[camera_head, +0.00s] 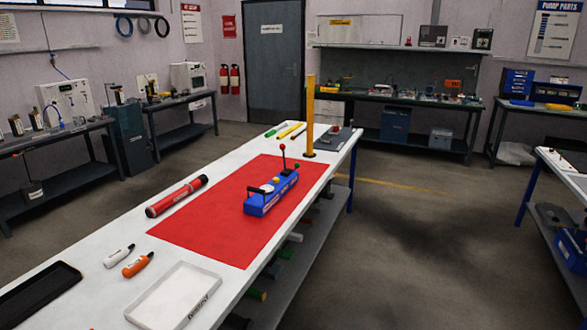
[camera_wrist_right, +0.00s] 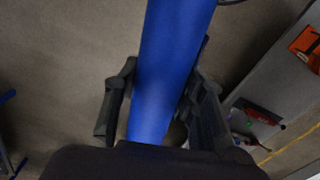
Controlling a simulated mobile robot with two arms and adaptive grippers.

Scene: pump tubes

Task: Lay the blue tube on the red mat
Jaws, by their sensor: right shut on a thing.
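The blue tube (camera_wrist_right: 175,40) fills the middle of the right wrist view, running from the top edge down to my right gripper (camera_wrist_right: 163,82). The gripper's dark fingers are shut on it, one on each side. The tube's upper end is cut off by the picture. Floor shows behind it. The red mat (camera_head: 210,230) lies flat on the white table in the head view. The blue tube and my right gripper do not show in the head view, and my left gripper is in neither view.
A blue device (camera_head: 268,197) with a lever stands on the mat's right part; the mat's left and front areas are bare. A red flashlight (camera_head: 176,196), markers (camera_head: 138,265), a white tray (camera_head: 172,297) and a yellow post (camera_head: 310,115) are around the mat.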

